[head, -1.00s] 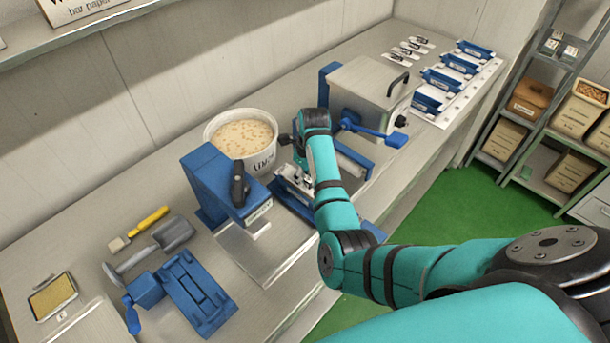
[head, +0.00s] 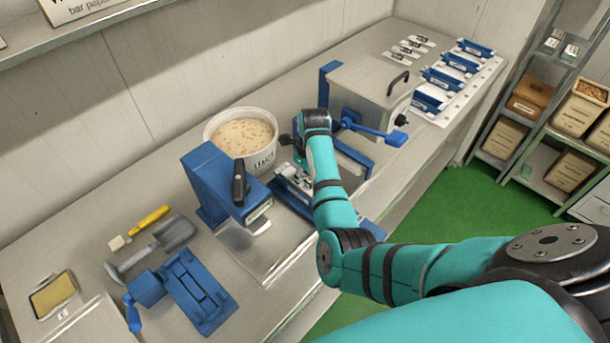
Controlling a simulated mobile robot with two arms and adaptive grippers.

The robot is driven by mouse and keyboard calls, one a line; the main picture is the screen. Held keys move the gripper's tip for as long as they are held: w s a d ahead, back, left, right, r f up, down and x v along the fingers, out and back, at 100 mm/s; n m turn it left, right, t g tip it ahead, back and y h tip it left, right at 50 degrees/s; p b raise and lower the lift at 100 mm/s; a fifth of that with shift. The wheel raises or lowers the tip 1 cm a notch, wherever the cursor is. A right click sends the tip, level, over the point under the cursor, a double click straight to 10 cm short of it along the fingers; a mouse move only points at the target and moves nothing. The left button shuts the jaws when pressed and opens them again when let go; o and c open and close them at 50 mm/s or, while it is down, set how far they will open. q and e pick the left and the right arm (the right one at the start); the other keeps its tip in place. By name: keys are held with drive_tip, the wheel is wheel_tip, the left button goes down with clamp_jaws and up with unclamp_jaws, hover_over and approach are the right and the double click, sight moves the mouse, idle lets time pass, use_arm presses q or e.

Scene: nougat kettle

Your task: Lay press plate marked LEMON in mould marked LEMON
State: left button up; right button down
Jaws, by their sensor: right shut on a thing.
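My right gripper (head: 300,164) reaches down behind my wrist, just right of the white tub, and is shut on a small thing. My arm hides most of the jaws, so I cannot tell for sure that it is a press plate. A blue mould (head: 291,196) with pale metal parts in or over it lies right below the gripper. Several small plates with black marks (head: 411,46) lie at the back right, beside several blue moulds (head: 444,81) on a white board. I cannot read LEMON on any of them. My left gripper is out of view.
A white tub of nut mix (head: 241,139) stands behind the blue press (head: 222,186). A steel box with a blue lever (head: 372,95) stands right of my wrist. A scoop (head: 172,236), a blue clamp (head: 196,289) and a yellow-filled tray (head: 53,295) lie at the left.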

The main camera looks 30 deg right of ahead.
drive_tip(key=shift+f, duration=0.3)
idle(0.5)
drive_tip(key=c, duration=0.7)
unclamp_jaws()
drive_tip(key=shift+o, duration=0.2)
drive_tip(key=shift+r, duration=4)
drive_tip(key=shift+s+f, duration=0.1)
